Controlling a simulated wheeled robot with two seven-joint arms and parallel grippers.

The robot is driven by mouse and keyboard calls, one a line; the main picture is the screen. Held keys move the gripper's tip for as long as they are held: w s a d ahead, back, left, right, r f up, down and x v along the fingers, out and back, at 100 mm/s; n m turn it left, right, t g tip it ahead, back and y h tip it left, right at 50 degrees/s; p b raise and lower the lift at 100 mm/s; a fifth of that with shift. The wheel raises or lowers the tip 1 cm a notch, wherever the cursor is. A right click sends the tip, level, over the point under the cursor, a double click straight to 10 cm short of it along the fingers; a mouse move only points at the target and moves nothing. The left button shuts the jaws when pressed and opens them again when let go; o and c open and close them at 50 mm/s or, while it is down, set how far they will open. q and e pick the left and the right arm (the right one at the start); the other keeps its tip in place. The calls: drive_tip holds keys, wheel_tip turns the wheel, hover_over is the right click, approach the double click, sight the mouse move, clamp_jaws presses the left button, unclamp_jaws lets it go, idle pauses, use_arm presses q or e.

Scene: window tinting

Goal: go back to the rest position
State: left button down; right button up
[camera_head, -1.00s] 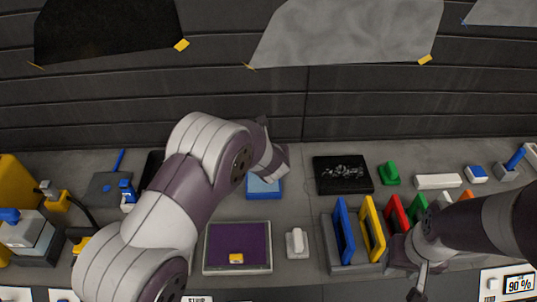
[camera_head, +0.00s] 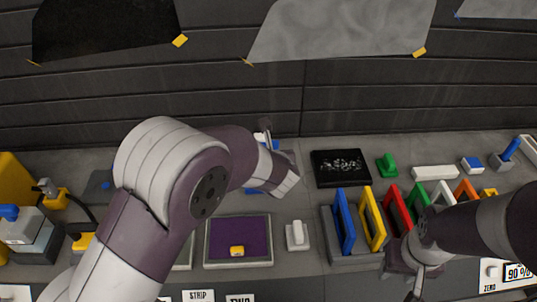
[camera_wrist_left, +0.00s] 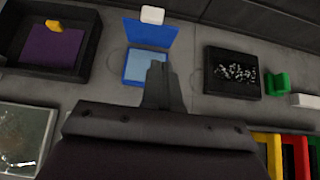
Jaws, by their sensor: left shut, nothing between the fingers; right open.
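My left gripper (camera_wrist_left: 158,85) is shut with nothing between its fingers. In the left wrist view its narrow fingertips are in front of the lower right edge of an open blue case (camera_wrist_left: 152,35) with a pale blue inside. I cannot tell if they touch it. In the head view my left arm reaches over the bench, and its wrist hides most of the blue case. My right gripper (camera_head: 414,287) is open at the bottom of the head view, in front of the rack of coloured frames. Its fingers are small and partly hidden by its own wrist.
A purple-lined tray (camera_head: 209,244) with a yellow block and a white block (camera_head: 297,237) lie near the left arm. A black tray (camera_head: 341,168), a green block (camera_head: 387,165) and upright coloured frames (camera_head: 371,219) stand to the right. The dark panelled wall (camera_head: 230,105) is behind.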

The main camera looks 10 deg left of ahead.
use_arm(q)
drive_tip(key=s+a+f+n+g+h, duration=0.1)
drive_tip(key=s+a+n+g, duration=0.2)
drive_tip(key=s+n, duration=0.8)
drive_tip(key=s+a+f+n+g+h, duration=0.2)
drive_tip(key=s+n+g, duration=0.4)
drive_tip(key=s+n, duration=0.6)
drive_tip(key=a+n, duration=0.1)
drive_tip(key=n, duration=0.8)
drive_tip(key=shift+n, duration=0.3)
use_arm(e)
drive_tip(key=shift+s+r, duration=0.1)
drive_tip(key=shift+s, duration=0.25)
use_arm(q)
drive_tip(key=shift+s+a+f, duration=0.1)
drive_tip(key=shift+s, duration=0.05)
